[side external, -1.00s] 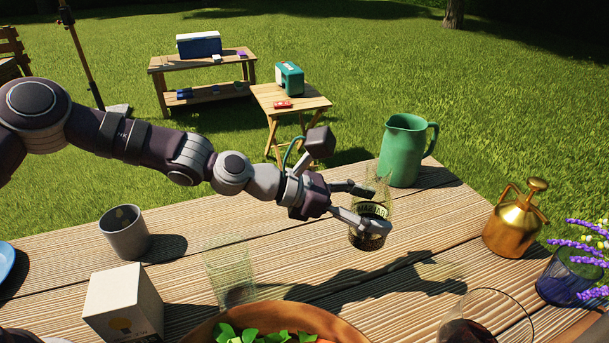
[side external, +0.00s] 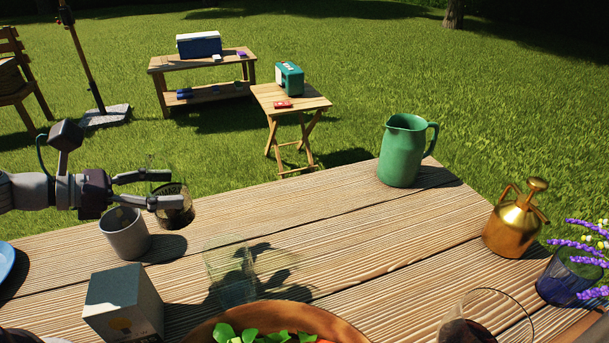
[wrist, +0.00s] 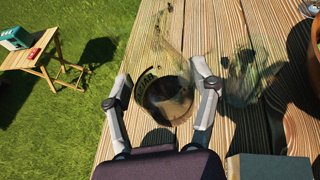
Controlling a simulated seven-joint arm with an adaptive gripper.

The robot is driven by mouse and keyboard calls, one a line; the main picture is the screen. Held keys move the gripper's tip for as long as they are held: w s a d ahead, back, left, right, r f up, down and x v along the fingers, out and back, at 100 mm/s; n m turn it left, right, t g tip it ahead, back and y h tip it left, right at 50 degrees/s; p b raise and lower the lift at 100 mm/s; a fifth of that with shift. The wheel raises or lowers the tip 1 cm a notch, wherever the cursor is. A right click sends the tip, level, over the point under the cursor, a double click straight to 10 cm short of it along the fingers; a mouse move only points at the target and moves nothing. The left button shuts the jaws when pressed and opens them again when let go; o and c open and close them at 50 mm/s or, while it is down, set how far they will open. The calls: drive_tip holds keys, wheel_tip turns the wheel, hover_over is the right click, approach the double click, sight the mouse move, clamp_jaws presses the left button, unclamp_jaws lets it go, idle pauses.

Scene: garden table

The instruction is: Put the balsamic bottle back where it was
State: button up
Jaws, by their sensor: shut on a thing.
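The balsamic bottle (side external: 173,210) is clear glass with dark contents low down and a dark label band. My gripper (side external: 157,188) is shut on it at the left of the side view, behind and above the grey cup. The bottle appears held clear of the table (side external: 330,240), near its far edge. In the wrist view the bottle (wrist: 163,100) sits between the two fingers of my gripper (wrist: 164,88), over the planks close to the grass-side edge. Its clear upper part is hard to make out.
A grey cup (side external: 125,238) stands just below my gripper. A clear glass (side external: 230,275), a box (side external: 122,305) and a salad bowl (side external: 285,312) are nearer. A green pitcher (side external: 403,150) and brass can (side external: 515,228) stand right. The middle planks are bare.

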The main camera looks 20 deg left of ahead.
wheel_tip(320, 180, down, 9)
drive_tip(key=shift+r, duration=0.1)
idle(0.3)
drive_tip(key=o, duration=1.2)
drive_tip(key=shift+f, duration=0.2)
drive_tip(key=shift+o, duration=0.2)
drive_tip(key=shift+r, duration=0.2)
drive_tip(key=shift+v, duration=1.95)
